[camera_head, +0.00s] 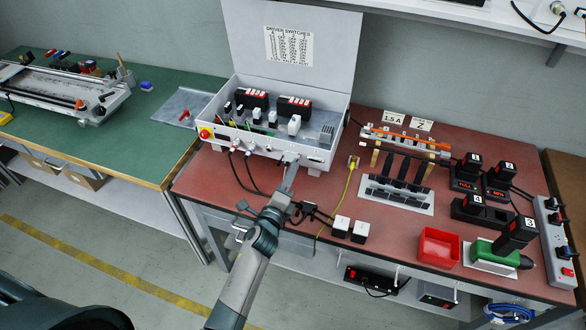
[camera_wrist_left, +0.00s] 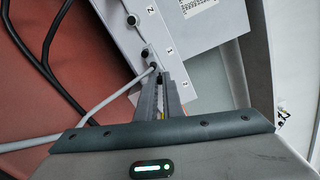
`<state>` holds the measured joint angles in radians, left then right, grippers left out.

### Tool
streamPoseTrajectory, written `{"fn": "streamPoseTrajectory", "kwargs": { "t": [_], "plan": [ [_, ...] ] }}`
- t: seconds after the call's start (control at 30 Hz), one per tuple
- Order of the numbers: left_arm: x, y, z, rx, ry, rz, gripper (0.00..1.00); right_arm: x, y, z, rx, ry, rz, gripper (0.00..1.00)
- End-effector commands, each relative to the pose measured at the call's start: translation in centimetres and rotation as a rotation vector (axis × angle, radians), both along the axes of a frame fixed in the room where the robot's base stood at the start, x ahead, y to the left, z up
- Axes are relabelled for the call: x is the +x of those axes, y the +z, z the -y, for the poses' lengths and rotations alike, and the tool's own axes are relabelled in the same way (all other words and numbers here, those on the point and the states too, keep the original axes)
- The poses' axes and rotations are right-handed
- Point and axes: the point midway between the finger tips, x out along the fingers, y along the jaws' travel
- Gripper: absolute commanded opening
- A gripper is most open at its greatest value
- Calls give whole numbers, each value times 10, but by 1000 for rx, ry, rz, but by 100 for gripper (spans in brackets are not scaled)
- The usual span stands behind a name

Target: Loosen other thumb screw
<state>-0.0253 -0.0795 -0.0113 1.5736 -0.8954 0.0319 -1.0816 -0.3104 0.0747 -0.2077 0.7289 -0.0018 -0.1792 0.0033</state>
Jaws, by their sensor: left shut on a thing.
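The grey control box (camera_head: 262,146) stands open on the red bench, with plugs and cables along its front panel. My left gripper (camera_head: 290,163) reaches the right part of that panel. In the left wrist view, its two narrow fingers (camera_wrist_left: 160,80) are shut on a small part at the panel edge, apparently a thumb screw, mostly hidden between the fingertips. A grey cable (camera_wrist_left: 110,100) ends right beside the fingertips. Dark round knobs sit along the panel: one near the fingers (camera_wrist_left: 146,52) and one farther up (camera_wrist_left: 131,19). My right gripper is not in view.
Black cables (camera_wrist_left: 40,55) hang left of the fingers. On the bench, a yellow cable (camera_head: 350,182), white blocks (camera_head: 350,228), a red bin (camera_head: 438,246) and battery chargers (camera_head: 468,180) lie to the right. A green bench (camera_head: 120,140) stands at the left.

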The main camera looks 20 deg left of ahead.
Motion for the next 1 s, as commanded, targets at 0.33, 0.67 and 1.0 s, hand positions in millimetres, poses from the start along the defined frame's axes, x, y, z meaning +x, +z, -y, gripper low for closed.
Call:
{"fn": "streamPoseTrajectory", "kwargs": {
  "t": [0.33, 0.67, 1.0],
  "plan": [
    [0, 2, 0, -613, 0, -22, 0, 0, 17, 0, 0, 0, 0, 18],
    [0, 0, 0, -682, 0, -24, 0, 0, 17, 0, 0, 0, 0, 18],
    [0, 2, 0, -980, 0, -35, 0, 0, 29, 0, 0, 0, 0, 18]
  ]
}}
